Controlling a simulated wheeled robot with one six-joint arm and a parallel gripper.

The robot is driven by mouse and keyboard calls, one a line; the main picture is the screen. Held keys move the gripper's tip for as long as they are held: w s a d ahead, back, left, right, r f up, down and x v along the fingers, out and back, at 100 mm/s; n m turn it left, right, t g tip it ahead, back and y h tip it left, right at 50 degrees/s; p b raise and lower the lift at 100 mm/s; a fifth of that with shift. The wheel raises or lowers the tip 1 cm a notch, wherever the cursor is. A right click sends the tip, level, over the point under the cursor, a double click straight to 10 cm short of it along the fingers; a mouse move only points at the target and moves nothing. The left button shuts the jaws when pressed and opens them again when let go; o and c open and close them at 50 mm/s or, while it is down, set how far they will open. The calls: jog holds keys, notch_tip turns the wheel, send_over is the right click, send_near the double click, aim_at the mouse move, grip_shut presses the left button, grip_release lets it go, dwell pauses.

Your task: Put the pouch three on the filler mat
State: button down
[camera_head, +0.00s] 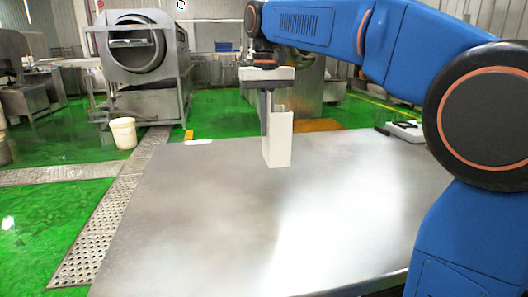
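My gripper (272,118) points down over the far part of the metal table. One dark finger shows at the upper left side of a tall white box-shaped pack (280,143), overlapping it; the other finger is not clear. The pack is upright, and no number can be read on it, so I cannot tell if it is pouch three. I cannot tell if its bottom touches the table or hangs just above it. No mat can be made out for certain; a flat tan-orange patch (318,125) shows just beyond the table's far edge.
The metal table (220,225) is bare across its front and middle. A flat white piece (198,142) is at its far left edge. A dark and white device (405,130) is at the far right. A drum machine (140,50) and a white bucket (123,132) stand behind.

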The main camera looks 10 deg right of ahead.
jog(key=shift+a+f, duration=0.2)
jog(key=shift+f, duration=0.75)
jog(key=shift+a+f, duration=0.2)
jog(key=shift+f, duration=0.7)
jog(key=shift+a+f, duration=0.2)
jog(key=shift+f, duration=0.75)
jog(key=shift+f, duration=0.1)
jog(key=c, duration=2)
grip_release()
